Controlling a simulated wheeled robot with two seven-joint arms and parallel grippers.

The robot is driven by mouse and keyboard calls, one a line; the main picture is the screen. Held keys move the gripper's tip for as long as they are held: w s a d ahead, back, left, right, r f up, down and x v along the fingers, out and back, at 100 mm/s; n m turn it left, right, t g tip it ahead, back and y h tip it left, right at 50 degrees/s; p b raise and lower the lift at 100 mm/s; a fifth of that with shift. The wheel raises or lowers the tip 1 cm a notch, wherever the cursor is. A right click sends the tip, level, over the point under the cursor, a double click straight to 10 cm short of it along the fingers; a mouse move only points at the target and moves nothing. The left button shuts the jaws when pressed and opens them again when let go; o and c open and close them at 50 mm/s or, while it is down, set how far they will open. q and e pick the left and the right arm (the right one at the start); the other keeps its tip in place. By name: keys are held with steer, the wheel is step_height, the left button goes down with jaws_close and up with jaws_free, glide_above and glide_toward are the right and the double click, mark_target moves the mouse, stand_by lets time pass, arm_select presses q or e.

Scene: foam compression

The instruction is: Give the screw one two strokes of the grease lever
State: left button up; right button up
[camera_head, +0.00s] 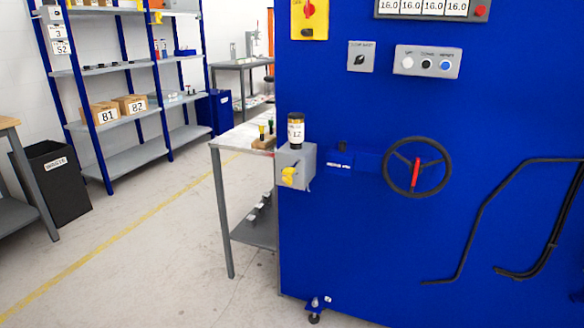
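A grey box (308,165) is mounted at the left edge of the large blue machine (370,240). On its front is a yellow lever or knob (289,175), likely the grease lever. A dark-capped bottle with a white label (296,131) stands upright on top of the box. A black handwheel (446,163) with a red handle (415,173) is on the machine face to the right. No screw can be made out. Neither of my grippers is in view.
A grey table (228,139) stands left of the machine, with small items on top. Control panels (428,62) and a red-yellow switch (309,10) sit higher up. Black bent bars (480,215) cross the right. Shelving (118,67), a black bin (56,185) and open floor (150,260) lie left.

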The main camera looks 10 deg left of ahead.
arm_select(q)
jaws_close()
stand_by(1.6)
